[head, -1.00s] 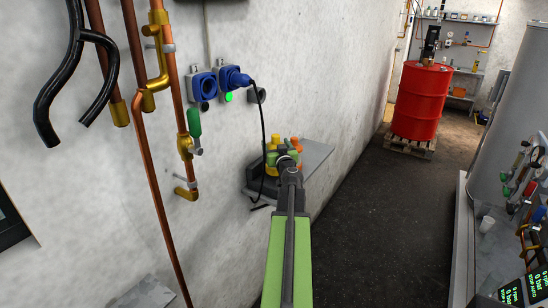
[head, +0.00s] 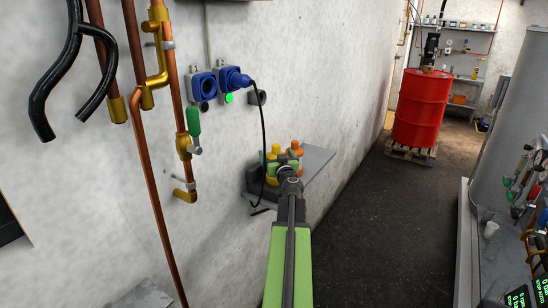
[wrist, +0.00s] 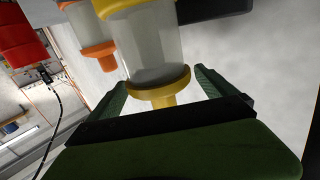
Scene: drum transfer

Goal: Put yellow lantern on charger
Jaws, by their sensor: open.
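The yellow lantern (wrist: 155,55), a clear body with yellow ends, stands between the two green fingers of my gripper (wrist: 160,82) in the wrist view. The jaws are open, with a gap visible at least on its right. In the head view the yellow lantern (head: 275,150) shows just beyond my gripper (head: 283,160), on the wall shelf. A dark charger-like unit (head: 254,182) sits at the shelf's left end, with a black cable running up to a blue plug. My gripper partly hides it and the lantern's lower part.
An orange lantern (wrist: 97,45) stands close to the left of the yellow one in the wrist view, and to its right in the head view (head: 297,149). The grey shelf (head: 318,160) is bare on its right. A red drum (head: 420,105) stands on a pallet; the floor between is clear.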

